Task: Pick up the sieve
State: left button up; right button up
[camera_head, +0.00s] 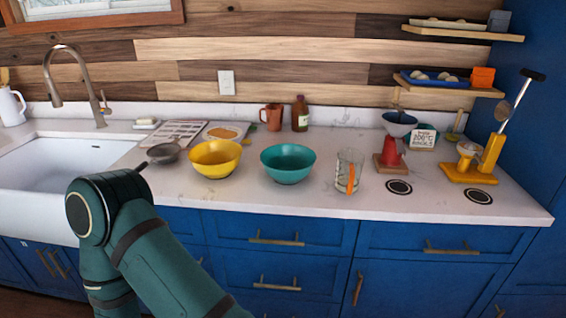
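The sieve looks to be the dark grey round bowl (164,153) on the white counter, just left of the yellow bowl (216,158). Its short dark handle points down and left, toward my green arm. The arm rises from the bottom left in front of the counter edge, and its bent joint is near the sink corner. No fingers of my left gripper show. My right arm and gripper are out of view.
A teal bowl (288,163) and a glass jug (348,170) stand to the right. A red stand with a funnel (393,140) and a yellow stand (482,165) are farther right. The sink (60,165) is at left.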

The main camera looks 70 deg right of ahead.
aim_at(164, 153)
jog(key=z, duration=2.2)
